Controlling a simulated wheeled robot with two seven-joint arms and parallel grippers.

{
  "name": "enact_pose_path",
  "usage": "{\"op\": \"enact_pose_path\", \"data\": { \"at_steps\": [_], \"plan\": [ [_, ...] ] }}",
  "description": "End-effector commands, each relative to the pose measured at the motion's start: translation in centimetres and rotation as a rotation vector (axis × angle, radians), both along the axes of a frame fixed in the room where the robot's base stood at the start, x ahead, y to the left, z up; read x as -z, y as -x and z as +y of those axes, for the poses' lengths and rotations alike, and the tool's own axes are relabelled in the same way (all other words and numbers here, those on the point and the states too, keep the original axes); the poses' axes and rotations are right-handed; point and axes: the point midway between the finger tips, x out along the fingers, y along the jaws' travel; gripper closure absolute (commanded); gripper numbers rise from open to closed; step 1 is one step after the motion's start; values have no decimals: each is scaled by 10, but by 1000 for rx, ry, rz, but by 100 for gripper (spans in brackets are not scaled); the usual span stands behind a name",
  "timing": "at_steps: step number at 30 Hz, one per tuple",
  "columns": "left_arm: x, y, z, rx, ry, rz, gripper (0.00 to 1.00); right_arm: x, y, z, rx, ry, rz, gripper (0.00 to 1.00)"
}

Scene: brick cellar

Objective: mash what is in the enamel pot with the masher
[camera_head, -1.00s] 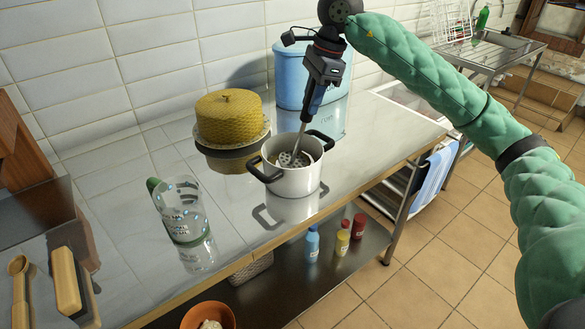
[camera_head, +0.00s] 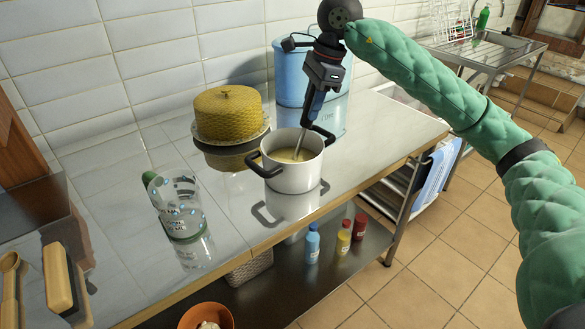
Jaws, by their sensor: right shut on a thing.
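The white enamel pot (camera_head: 294,178) with black handles stands on the shiny counter. Pale yellowish contents (camera_head: 288,155) show inside it. My right gripper (camera_head: 318,98) is above the pot, shut on the masher's dark handle. The masher's metal shaft (camera_head: 300,144) slants down into the pot. Its perforated head is hidden in the contents or behind the pot's near wall. My left gripper is not in view.
A yellow woven dome (camera_head: 228,112) on a stand is behind left of the pot, a blue container (camera_head: 292,75) behind it. A clear measuring jug (camera_head: 178,208) stands at front left. Bottles (camera_head: 313,243) and an orange bowl (camera_head: 207,316) are below the counter.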

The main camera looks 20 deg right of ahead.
Motion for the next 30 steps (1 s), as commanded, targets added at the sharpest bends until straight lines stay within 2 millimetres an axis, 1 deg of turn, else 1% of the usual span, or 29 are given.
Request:
{"op": "enact_pose_path", "data": {
  "at_steps": [10,22,30],
  "plan": [
    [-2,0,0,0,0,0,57,-5,0,0,0,0,-1,97],
    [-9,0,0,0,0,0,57,-31,0,0,-1,-1,-1,97],
    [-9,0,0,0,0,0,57,-31,0,0,0,-1,0,97]
  ]
}}
